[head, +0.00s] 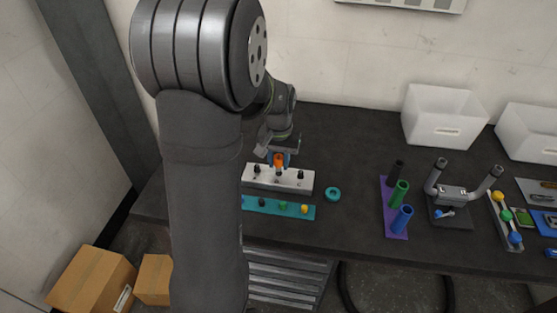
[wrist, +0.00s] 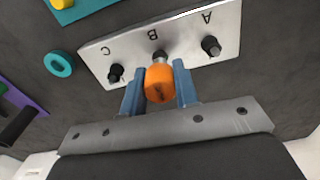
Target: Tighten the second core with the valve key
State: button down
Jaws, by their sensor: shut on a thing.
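A light metal block (wrist: 185,32) has positions marked A, B and C, with a dark valve stem at A (wrist: 211,46) and another at C (wrist: 115,72). My gripper (wrist: 160,88) is shut on the orange handle of the valve key (wrist: 159,84), between its blue fingers. The key is over the middle position, B, and its far end meets the stem there; how far it is seated cannot be told. In the head view the block (head: 303,181) stands on the dark bench, with the orange key (head: 279,158) upright at its middle. The core inside B is hidden.
A teal strip (head: 265,206) with small coloured caps lies in front of the block. A teal ring (head: 333,194) lies to its right. Further right are a purple rack (head: 396,222) with coloured tubes, a dark stand with two handles (head: 463,194) and white bins (head: 443,117).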

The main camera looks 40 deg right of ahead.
jog(key=m, duration=0.4)
jog(key=shift+s+a+f, duration=0.15)
jog(key=shift+f, duration=0.15)
jog(key=m, duration=0.4)
jog(key=c, duration=1.5)
grip_release()
jog(key=o, duration=0.4)
jog(key=shift+r, duration=0.1)
jog(key=n, duration=0.5)
jog(key=shift+r, duration=0.1)
jog(key=n, duration=0.6)
jog(key=shift+n, duration=0.3)
